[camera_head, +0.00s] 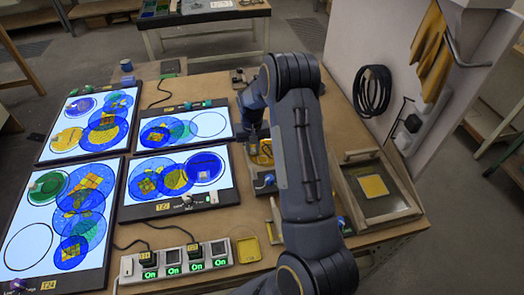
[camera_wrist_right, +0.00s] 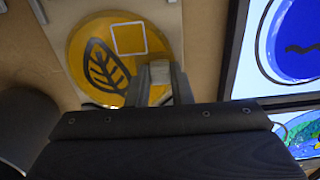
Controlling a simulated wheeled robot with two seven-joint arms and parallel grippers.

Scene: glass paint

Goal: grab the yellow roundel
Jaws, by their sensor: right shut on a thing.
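The yellow roundel (camera_wrist_right: 128,42) is a glossy disc with a black leaf and a white square outline. In the right wrist view it lies over a pale board, beyond my fingers. In the head view a yellow patch (camera_head: 262,155) shows beside my right arm, mostly covered by it. My right gripper (camera_wrist_right: 160,82) is at the roundel's near edge, its jaws shut on it. The wrist housing hides part of the contact, and I cannot tell whether the roundel is lifted. My left gripper is not in view.
Lit panels (camera_head: 11,226) with coloured discs fill the table's left. A switch strip (camera_head: 222,262) lies at the front. A framed tray (camera_head: 405,213) with a yellow square is to the right. A black cable coil (camera_head: 372,91) and yellow gloves (camera_head: 431,48) hang on the wall.

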